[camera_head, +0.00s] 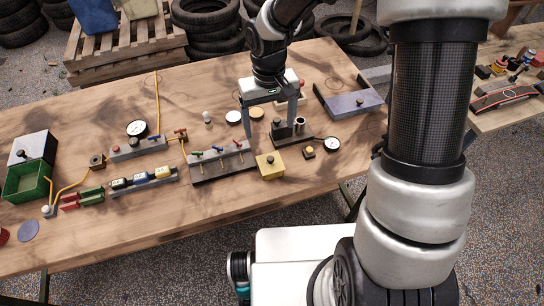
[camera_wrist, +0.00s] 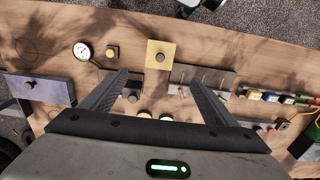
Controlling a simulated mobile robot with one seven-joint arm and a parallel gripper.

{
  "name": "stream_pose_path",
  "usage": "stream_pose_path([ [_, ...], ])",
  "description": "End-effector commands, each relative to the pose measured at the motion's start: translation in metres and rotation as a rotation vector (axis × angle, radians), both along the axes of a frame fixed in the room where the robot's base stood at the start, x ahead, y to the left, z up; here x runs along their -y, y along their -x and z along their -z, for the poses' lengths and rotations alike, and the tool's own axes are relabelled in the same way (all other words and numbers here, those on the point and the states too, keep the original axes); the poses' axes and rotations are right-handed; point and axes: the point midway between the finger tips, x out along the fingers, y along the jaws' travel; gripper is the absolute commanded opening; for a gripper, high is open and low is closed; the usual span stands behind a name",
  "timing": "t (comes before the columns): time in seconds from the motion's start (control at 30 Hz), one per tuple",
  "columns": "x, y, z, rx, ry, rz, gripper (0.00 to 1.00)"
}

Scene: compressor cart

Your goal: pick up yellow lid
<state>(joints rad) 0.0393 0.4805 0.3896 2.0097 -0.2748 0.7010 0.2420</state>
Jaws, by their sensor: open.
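The yellow lid (camera_head: 270,166) is a square yellow plate with a dark round knob on top. It sits near the front edge of the wooden table, below and in front of my gripper in the head view. My gripper (camera_head: 268,122) points down above the table with its two fingers apart and nothing between them. In the wrist view the yellow lid (camera_wrist: 159,57) lies just beyond the fingertips of my gripper (camera_wrist: 159,79), centred between them. I do not see any contact between fingers and lid.
A grey block with several small levers (camera_head: 222,162) stands left of the lid. A small dark block with a yellow button (camera_head: 308,153) and a round gauge (camera_head: 332,144) are to its right. Dark fittings (camera_head: 281,130) stand behind it. A purple-grey box (camera_head: 352,102) is at back right.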

Motion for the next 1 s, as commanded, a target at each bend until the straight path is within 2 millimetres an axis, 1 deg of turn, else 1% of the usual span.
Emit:
stream_pose_path([
  [0.03,0.0,0.002,0.012,-0.006,0.001,-0.001,0.81],
  [0.2,0.0,0.002,0.051,-0.007,0.002,-0.003,0.81],
  [0.3,0.0,0.002,0.071,-0.005,0.0,-0.002,0.81],
  [0.4,0.0,0.002,0.087,-0.004,0.001,-0.002,0.81],
  [0.5,0.0,0.001,0.097,-0.002,0.001,-0.001,0.81],
  [0.67,0.001,0.002,0.106,-0.002,0.001,0.0,0.81],
  [0.9,0.001,0.006,0.141,-0.003,0.001,-0.001,0.81],
  [1.0,0.002,0.006,0.15,-0.002,0.002,-0.001,0.81],
])
